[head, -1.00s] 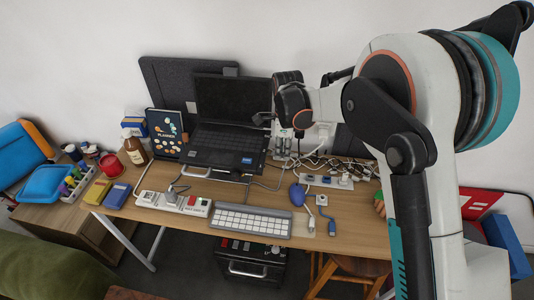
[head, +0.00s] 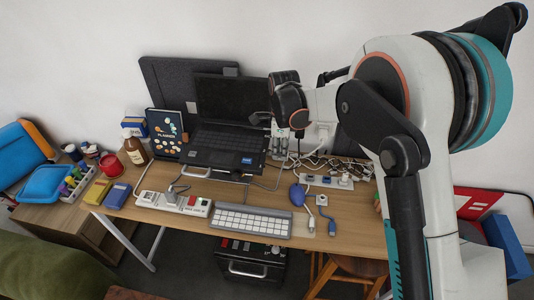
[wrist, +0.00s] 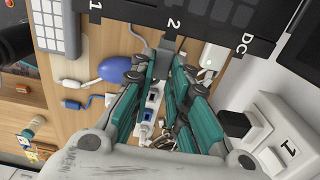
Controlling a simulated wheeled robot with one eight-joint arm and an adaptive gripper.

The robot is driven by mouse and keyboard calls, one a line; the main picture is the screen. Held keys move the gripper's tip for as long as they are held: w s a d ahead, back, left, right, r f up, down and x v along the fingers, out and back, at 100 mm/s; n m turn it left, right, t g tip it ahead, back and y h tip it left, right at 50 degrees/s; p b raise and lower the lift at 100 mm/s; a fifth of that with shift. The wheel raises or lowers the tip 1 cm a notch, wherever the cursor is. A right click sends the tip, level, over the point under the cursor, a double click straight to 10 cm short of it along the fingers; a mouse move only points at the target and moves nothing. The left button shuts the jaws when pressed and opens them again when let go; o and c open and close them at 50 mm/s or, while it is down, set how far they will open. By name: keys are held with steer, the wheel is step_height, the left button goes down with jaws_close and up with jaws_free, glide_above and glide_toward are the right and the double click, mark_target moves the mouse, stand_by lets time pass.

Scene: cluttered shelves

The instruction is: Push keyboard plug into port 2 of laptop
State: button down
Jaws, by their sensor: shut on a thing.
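The black laptop (head: 225,143) stands open on the desk. In the wrist view its dark side edge (wrist: 205,25) crosses the top, marked 1, 2 and DC. My gripper (wrist: 166,52) is at that edge below the mark 2, its teal fingers shut on a small dark plug, the keyboard plug (wrist: 168,41). A grey cable leads from the plug towards the keyboard (wrist: 60,25). The plug points at the edge by port 2; I cannot tell whether its tip is inside. In the head view my gripper (head: 264,118) is small beside the laptop's right side, and the plug is hidden.
A blue mouse (head: 297,194) and a loose blue plug (head: 331,228) lie right of the keyboard (head: 253,220). Power strips (head: 173,203) and tangled cables (head: 325,165) crowd the desk. A white charger (wrist: 213,55) is near the DC mark.

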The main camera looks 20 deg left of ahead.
steer(key=shift+s+a, duration=0.25)
steer(key=shift+a, duration=0.6)
stand_by(0.7)
steer(key=c, duration=1.5)
jaws_free()
steer(key=shift+o, duration=0.2)
steer(key=shift+r, duration=0.1)
